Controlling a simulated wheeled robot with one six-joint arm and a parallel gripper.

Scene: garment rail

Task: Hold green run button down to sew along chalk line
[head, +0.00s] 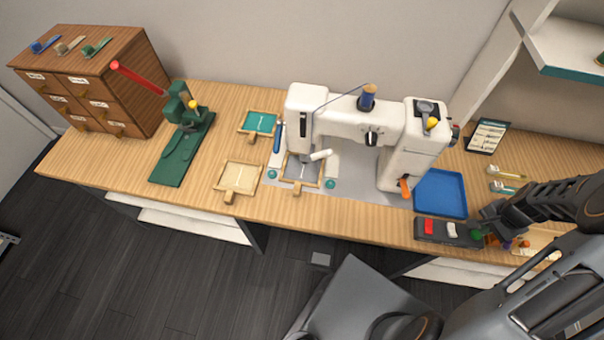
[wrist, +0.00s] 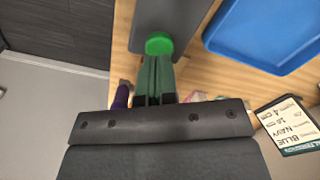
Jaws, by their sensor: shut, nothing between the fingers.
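The green run button (head: 476,234) sits at the right end of a dark control box (head: 438,238), near the table's front edge. In the wrist view the green button (wrist: 159,43) is right at the tips of my gripper (wrist: 157,62). My gripper's fingers are together with nothing between them; I cannot tell whether they press the button or only hover at it. The white sewing machine (head: 345,122) stands at the middle of the table. A framed grey cloth piece (head: 298,170) lies under its needle area. The chalk line on it is too small to make out clearly.
The control box also carries a red button (head: 428,224) and a white switch (head: 452,229). A blue tray (head: 441,193) lies just behind the box. Small coloured items, one of them purple (wrist: 122,96), lie close beside my gripper. A label card (head: 487,136) stands at the back right.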

